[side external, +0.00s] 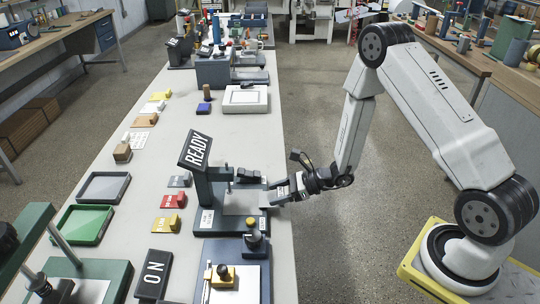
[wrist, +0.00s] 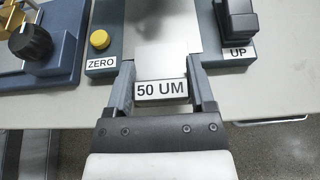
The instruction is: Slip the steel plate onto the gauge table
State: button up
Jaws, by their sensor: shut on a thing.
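My gripper (wrist: 160,90) is shut on the grey end block labelled 50 UM of the steel plate (wrist: 165,55). The plate points away from my gripper, lying between the ZERO and UP sides of the dark green gauge (wrist: 225,66). In the side view my gripper (side external: 280,191) is at the right edge of the gauge base (side external: 232,229). The gauge's tilted display (side external: 195,150) reads READY.
A yellow button (wrist: 100,39) stands by the ZERO label, and a black lever (wrist: 237,20) by the UP label. A blue-based device (side external: 230,270) stands close in front of the gauge. Coloured blocks (side external: 172,201) and a green tray (side external: 82,225) lie left. The aisle at right is clear.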

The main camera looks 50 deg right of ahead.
aim_at(251, 202)
jog(key=shift+w+a, duration=2.75)
jog(key=shift+f, duration=0.3)
jog(key=o, duration=1.3)
jog(key=shift+s+d, duration=0.15)
jog(key=shift+v, duration=3.8)
